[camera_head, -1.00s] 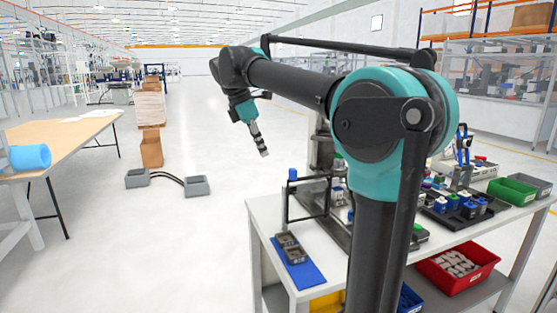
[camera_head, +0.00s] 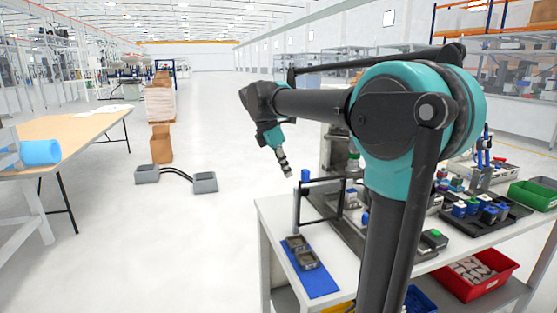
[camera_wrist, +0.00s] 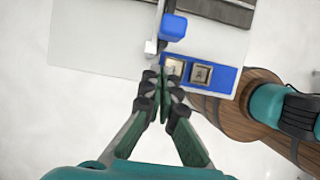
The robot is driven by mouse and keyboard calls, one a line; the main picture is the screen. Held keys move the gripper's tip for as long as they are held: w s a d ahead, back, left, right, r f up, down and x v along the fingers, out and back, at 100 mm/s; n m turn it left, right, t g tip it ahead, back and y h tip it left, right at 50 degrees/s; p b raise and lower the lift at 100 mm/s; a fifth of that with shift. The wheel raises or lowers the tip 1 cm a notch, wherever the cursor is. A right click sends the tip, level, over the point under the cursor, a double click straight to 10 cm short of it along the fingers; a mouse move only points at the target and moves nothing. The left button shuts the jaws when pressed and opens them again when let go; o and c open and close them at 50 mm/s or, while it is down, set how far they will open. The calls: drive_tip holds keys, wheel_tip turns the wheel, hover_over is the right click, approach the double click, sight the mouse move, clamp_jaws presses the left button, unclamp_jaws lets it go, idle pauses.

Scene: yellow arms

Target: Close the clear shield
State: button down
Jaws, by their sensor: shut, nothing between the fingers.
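The clear shield shows by its dark frame (camera_head: 322,181) at the left end of the workbench in the head view. It stands upright over a dark machine base, with a blue block (camera_head: 306,175) at its near left corner. Its clear pane is hard to see. In the wrist view the blue block (camera_wrist: 173,27) lies just beyond my fingertips. My gripper (camera_head: 288,174) points down, just left of the blue block in the head view. In the wrist view my gripper (camera_wrist: 157,74) has its fingers together and empty. I cannot tell whether it touches the frame.
A blue mat (camera_head: 322,282) with two grey square parts lies at the bench's near left corner. A black tray (camera_head: 488,224) of small parts, a green bin (camera_head: 532,196) and a red bin (camera_head: 467,287) are to the right.

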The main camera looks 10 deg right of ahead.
drive_tip(key=shift+w+d, duration=0.15)
drive_tip(key=shift+d, duration=0.6)
drive_tip(key=shift+w+d, duration=0.1)
drive_tip(key=shift+d, duration=0.65)
drive_tip(key=w+d, duration=0.1)
drive_tip(key=d, duration=0.5)
drive_tip(key=w+d, duration=0.1)
drive_tip(key=d, duration=0.5)
drive_tip(key=w+d, duration=0.1)
drive_tip(key=d, duration=0.5)
drive_tip(key=shift+w+r, duration=0.1)
drive_tip(key=shift+w, duration=0.2)
drive_tip(key=shift+a, duration=0.1)
